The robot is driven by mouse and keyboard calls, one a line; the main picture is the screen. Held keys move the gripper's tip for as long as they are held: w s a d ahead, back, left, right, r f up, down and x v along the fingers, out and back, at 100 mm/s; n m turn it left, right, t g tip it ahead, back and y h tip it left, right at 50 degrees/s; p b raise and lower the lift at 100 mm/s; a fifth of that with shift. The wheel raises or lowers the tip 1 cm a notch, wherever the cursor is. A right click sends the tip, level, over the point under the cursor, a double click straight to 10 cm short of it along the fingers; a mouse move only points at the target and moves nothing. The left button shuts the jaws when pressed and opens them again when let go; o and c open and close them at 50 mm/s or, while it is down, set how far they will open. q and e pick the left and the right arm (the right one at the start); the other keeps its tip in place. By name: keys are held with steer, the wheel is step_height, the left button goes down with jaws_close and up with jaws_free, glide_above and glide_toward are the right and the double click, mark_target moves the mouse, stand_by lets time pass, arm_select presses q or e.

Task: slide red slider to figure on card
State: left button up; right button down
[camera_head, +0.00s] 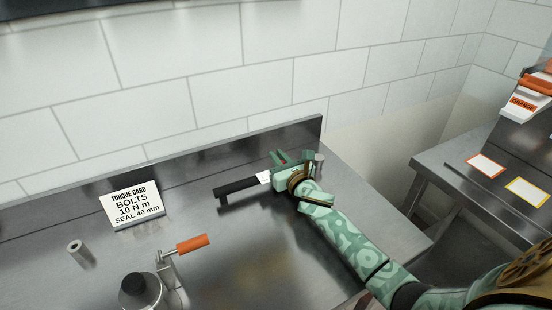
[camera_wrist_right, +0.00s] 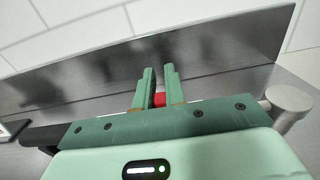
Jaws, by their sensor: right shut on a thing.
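The torque card (camera_head: 135,203) is a white sign standing on the steel worktop, reading "BOLTS 10 N m" and "SEAL 40 mm". A tool with a black handle (camera_head: 240,187) and a white marked part (camera_head: 264,177) lies along the bench at the centre. The red slider (camera_wrist_right: 159,99) shows as a small red patch between my right fingers in the wrist view. My right gripper (camera_head: 281,158) is shut on it. The tool's grey round end (camera_wrist_right: 290,102) sticks out on the right; the shaft is largely hidden behind my gripper. My left gripper is not in view.
A crank with an orange handle (camera_head: 192,244) and a dark-knobbed metal device (camera_head: 140,292) stand at the front left. A small grey cylinder (camera_head: 80,253) is further left. The raised steel backsplash (camera_head: 295,133) runs behind the tool. A second steel table (camera_head: 440,164) stands to the right.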

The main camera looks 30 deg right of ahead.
steer(key=shift+d, duration=0.25)
steer(key=c, duration=1.4)
jaws_free()
steer(key=shift+c, duration=0.2)
steer(key=s, duration=0.5)
steer(key=s+p, duration=0.1)
steer(key=s, duration=0.5)
steer(key=s+a, duration=0.1)
steer(key=s, duration=0.4)
steer(key=shift+s+a+p, duration=0.1)
steer(key=shift+s+p, duration=0.1)
steer(key=shift+p, duration=0.1)
